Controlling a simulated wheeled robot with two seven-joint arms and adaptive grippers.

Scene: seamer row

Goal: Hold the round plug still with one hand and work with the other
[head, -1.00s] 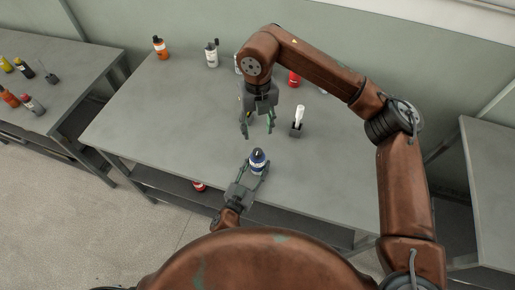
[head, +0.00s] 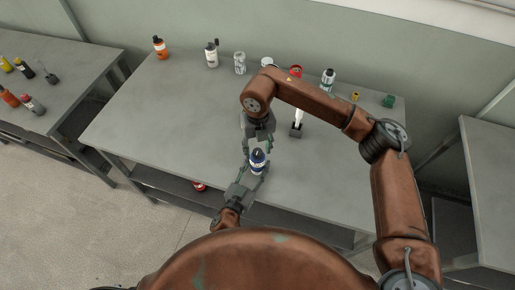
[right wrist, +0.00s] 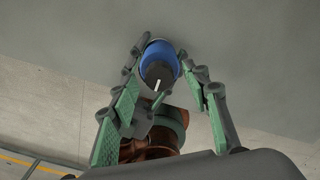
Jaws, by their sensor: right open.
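The round plug (head: 257,164), blue with a dark top and a pale band, is upright near the front edge of the middle table. It shows from above in the right wrist view (right wrist: 157,66), with a short white mark on its dark top. My left gripper (head: 254,170) reaches from the front edge with its fingers around the plug, shut on it. My right gripper (head: 257,148) is open just above and behind the plug, fingers pointing down. In the right wrist view its green fingers are spread, with the plug between and beyond them. Contact between them cannot be told.
A white-handled item stands in a dark block (head: 296,131) right of my right gripper. An orange bottle (head: 160,48), a white bottle (head: 211,56), a grey can (head: 240,63) and other containers line the table's back. The left part of the tabletop (head: 150,110) is clear.

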